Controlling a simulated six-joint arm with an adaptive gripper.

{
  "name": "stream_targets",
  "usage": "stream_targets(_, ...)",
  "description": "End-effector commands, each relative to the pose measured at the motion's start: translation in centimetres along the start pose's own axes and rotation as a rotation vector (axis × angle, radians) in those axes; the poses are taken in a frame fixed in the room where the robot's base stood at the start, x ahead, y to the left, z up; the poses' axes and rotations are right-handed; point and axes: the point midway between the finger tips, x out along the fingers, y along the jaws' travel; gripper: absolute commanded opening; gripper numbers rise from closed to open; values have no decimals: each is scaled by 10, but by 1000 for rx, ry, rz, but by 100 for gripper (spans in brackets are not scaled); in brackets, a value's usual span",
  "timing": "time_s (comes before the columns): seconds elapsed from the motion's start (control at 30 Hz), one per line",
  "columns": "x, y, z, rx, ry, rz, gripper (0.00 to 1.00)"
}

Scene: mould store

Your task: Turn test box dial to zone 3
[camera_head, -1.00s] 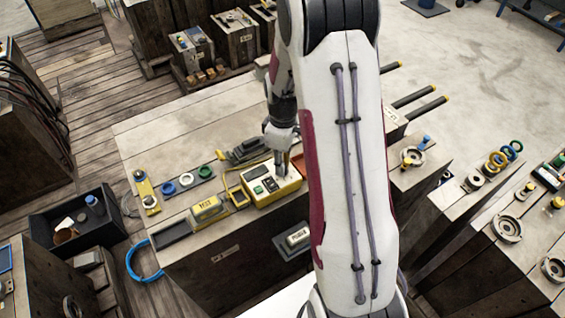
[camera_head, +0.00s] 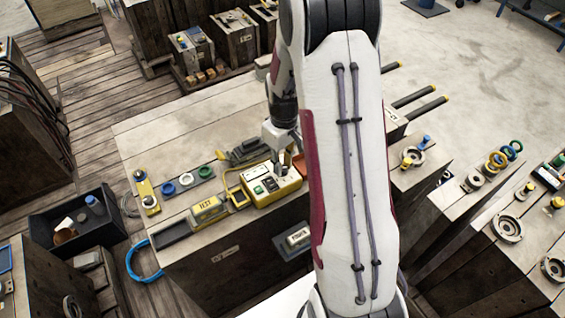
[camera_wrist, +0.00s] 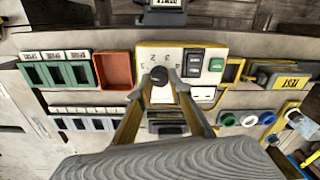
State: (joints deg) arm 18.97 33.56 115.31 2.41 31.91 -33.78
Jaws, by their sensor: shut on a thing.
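The test box (camera_head: 262,187) is a yellow-edged case with a pale top panel on the bench, and it also shows in the wrist view (camera_wrist: 206,52). Its dial (camera_wrist: 158,74) is a dark round knob with small numerals around it, beside a black switch and a green button. My gripper (camera_wrist: 160,82) is shut on the dial, with one yellow-edged finger on each side of it. The dial's pointer is too small to read. In the head view my gripper (camera_head: 290,164) is over the right part of the box, and the dial is hidden.
A yellow TEST block (camera_head: 208,209) stands left of the box. An orange-brown tray (camera_wrist: 115,70) lies close beside the dial end. Blue, white and green rings (camera_wrist: 248,119) lie on a strip nearby. A black bin (camera_head: 75,222) stands at the left.

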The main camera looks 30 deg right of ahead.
Motion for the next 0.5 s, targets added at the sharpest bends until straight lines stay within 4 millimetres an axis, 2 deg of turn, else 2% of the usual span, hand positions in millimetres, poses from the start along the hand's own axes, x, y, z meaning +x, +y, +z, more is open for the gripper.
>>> stream_targets(0.5, 1, 0, 1, 439, 10, -1, 0)
